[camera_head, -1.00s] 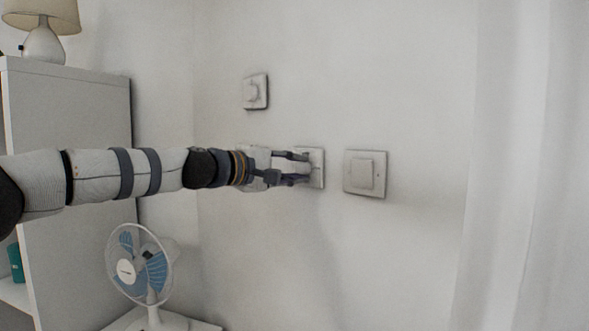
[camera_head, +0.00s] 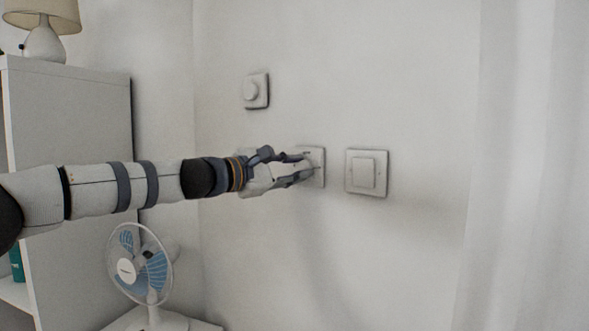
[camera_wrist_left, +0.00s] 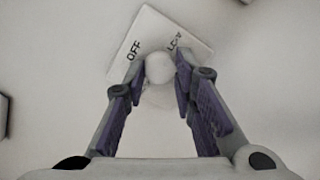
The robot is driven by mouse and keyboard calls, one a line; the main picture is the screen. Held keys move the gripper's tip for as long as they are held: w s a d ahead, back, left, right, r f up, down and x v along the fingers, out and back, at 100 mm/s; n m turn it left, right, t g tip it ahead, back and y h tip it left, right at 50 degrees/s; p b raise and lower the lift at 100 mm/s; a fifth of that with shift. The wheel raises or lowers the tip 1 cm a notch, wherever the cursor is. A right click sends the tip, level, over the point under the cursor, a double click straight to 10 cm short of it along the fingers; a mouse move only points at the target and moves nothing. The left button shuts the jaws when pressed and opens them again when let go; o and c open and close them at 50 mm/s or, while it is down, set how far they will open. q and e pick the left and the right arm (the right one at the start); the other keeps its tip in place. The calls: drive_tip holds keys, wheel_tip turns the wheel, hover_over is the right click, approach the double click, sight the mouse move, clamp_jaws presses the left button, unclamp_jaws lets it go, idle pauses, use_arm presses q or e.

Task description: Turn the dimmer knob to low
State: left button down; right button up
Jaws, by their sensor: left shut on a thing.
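The dimmer plate (camera_head: 318,160) is a white square on the wall, partly covered by my left gripper (camera_head: 303,166) in the head view. In the left wrist view the plate (camera_wrist_left: 151,28) looks tilted and bears the mark "OFF" on its left and a second mark, seemingly "LOW", partly hidden by a finger. The round pale dimmer knob (camera_wrist_left: 159,68) sits between the two fingertips of my left gripper, which is shut on it. The knob's pointer cannot be made out. My right gripper is not in view.
A fan (camera_head: 140,266) stands below my arm. A cabinet (camera_head: 80,130) with a lamp (camera_head: 43,42) is at left, a curtain (camera_head: 530,160) at right.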

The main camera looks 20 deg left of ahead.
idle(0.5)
use_arm(q)
drive_tip(key=c, duration=1.3)
unclamp_jaws()
drive_tip(key=v, duration=1.2)
drive_tip(key=shift+d+f, duration=0.1)
